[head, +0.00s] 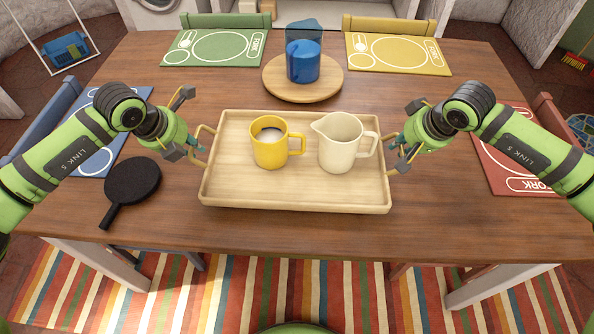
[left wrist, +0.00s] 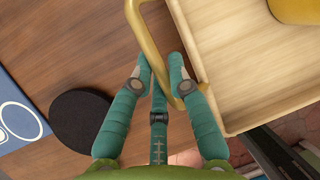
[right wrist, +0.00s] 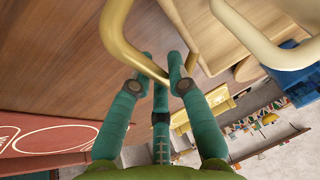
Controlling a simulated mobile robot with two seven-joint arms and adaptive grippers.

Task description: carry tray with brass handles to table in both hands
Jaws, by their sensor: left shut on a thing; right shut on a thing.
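The light wooden tray (head: 300,196) is level over the near middle of the table (head: 420,215). I cannot tell whether it touches the tabletop. A yellow mug (head: 268,150) and a cream pitcher (head: 338,148) stand upright on it. My left gripper (head: 197,146) is shut on the tray's left brass handle (left wrist: 150,40), which passes between its fingers in the left wrist view. My right gripper (head: 393,146) is shut on the right brass handle (right wrist: 122,42), seen between its fingers in the right wrist view. The fingers partly hide both handles.
A black round trivet with a handle (head: 133,180) lies left of the tray. Green (head: 213,48), yellow (head: 398,54), blue (head: 92,160) and red (head: 505,165) placemats lie around the table's edges.

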